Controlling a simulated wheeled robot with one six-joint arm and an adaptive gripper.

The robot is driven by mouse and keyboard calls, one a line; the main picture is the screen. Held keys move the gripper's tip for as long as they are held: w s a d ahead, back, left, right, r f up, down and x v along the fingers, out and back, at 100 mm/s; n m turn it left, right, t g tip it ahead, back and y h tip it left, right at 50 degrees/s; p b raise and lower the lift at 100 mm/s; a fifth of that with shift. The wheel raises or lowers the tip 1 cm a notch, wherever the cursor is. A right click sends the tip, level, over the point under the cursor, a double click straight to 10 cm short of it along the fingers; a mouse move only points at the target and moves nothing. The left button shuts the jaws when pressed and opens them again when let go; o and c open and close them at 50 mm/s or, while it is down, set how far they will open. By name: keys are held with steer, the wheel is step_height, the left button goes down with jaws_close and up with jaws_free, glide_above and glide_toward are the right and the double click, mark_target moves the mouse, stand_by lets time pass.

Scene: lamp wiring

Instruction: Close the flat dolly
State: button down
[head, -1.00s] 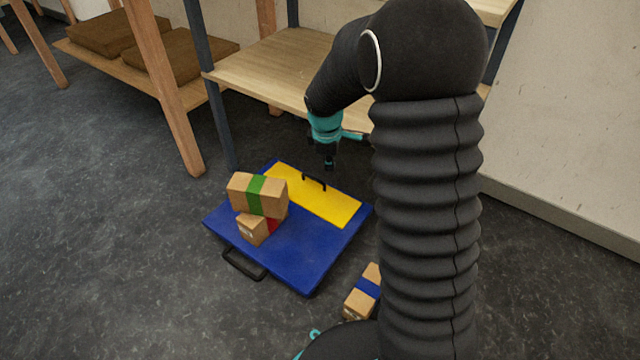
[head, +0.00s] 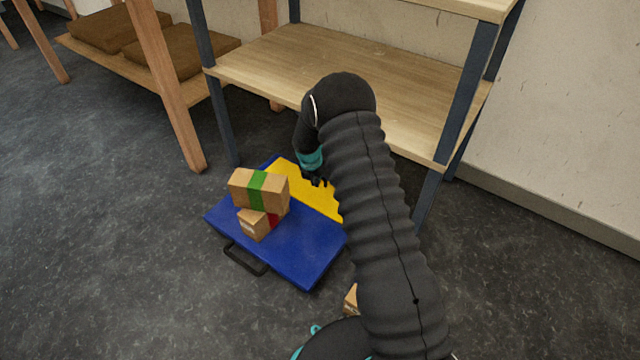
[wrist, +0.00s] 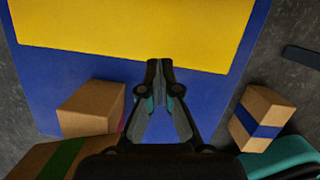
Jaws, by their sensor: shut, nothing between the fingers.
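The flat dolly (head: 300,255) is a blue platform on the floor with a yellow panel (head: 292,180) along its far side and a black handle on its near edge. It also shows in the wrist view (wrist: 45,90), with the yellow panel (wrist: 90,25) at the top. My gripper (head: 318,182) is low over the yellow panel. In the wrist view its fingertips (wrist: 160,65) are together and empty, overlapping the panel's edge; I cannot tell whether they touch it. The small black handle on the panel is hidden now. My arm covers the dolly's right side.
A green-taped box (head: 245,190) is stacked on a red-taped box (head: 252,226) on the dolly's left part. A blue-taped box (wrist: 258,112) is on the floor beside it. A wooden shelf unit (head: 435,150) stands just behind, its boards above the dolly's far side.

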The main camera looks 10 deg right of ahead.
mark_target(324, 189)
steer(key=b+x, duration=0.1)
steer(key=x, duration=0.8)
steer(key=shift+s, duration=0.1)
steer(key=w+d, duration=0.1)
steer(key=w, duration=0.1)
steer(key=shift+w+d+f, duration=0.25)
steer(key=shift+d, duration=0.15)
steer(key=shift+w+d, duration=0.3)
steer(key=shift+w, duration=0.2)
